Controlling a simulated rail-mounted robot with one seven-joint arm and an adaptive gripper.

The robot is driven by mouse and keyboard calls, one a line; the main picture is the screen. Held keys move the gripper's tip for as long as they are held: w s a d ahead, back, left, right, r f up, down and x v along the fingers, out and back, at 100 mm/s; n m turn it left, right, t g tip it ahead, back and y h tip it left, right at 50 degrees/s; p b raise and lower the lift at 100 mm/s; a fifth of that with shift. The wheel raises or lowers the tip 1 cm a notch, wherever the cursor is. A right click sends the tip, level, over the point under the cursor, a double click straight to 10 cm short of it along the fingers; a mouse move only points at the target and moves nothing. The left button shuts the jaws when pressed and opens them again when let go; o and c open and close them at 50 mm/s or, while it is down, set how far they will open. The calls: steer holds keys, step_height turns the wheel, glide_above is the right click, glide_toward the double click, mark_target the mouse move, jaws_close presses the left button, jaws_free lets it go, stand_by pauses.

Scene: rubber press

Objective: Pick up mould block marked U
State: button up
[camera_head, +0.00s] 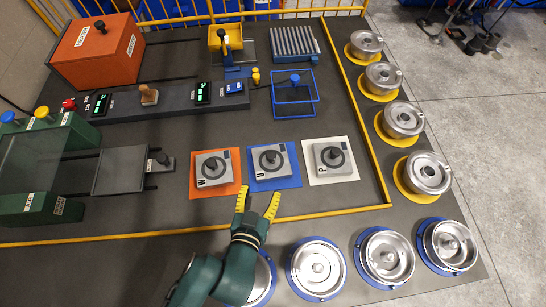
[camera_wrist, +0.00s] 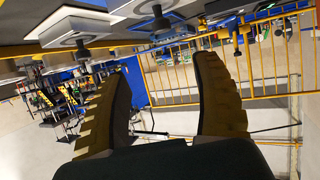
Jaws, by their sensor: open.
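The mould block that appears marked U (camera_head: 281,167) sits on a blue mat (camera_head: 257,184), in the middle of a row of three, with a dark knob upright on top. A block whose letter I cannot read clearly (camera_head: 203,173) is left on an orange mat, and block P (camera_head: 345,170) is right on a white mat. My gripper (camera_head: 258,194) is open and empty, at the near edge of the blue mat. In the wrist view, its spread fingers (camera_wrist: 160,72) have nothing between them. Knobbed blocks show upside down along the top there; their letters cannot be read.
Yellow rails (camera_head: 180,231) edge the work area. Round metal moulds (camera_head: 317,266) stand along the front and right. A blue wire frame (camera_head: 294,101) and a grey control strip (camera_head: 176,99) lie behind the blocks. A green press (camera_head: 53,145) is left.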

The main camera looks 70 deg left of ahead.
steer(key=b, duration=0.2)
glide_toward(271, 154)
steer(key=x, duration=0.4)
steer(key=shift+w+a+f, duration=0.1)
steer(key=shift+w+a, duration=0.05)
steer(key=shift+w, duration=0.05)
steer(key=b+x, duration=0.1)
steer(key=x, duration=0.4)
steer(key=shift+w+a+f, duration=0.1)
steer(key=shift+a+f, duration=0.15)
steer(key=shift+f, duration=0.1)
steer(key=shift+d, duration=0.1)
steer(key=shift+c, duration=0.3)
jaws_close()
steer(key=shift+r, duration=0.4)
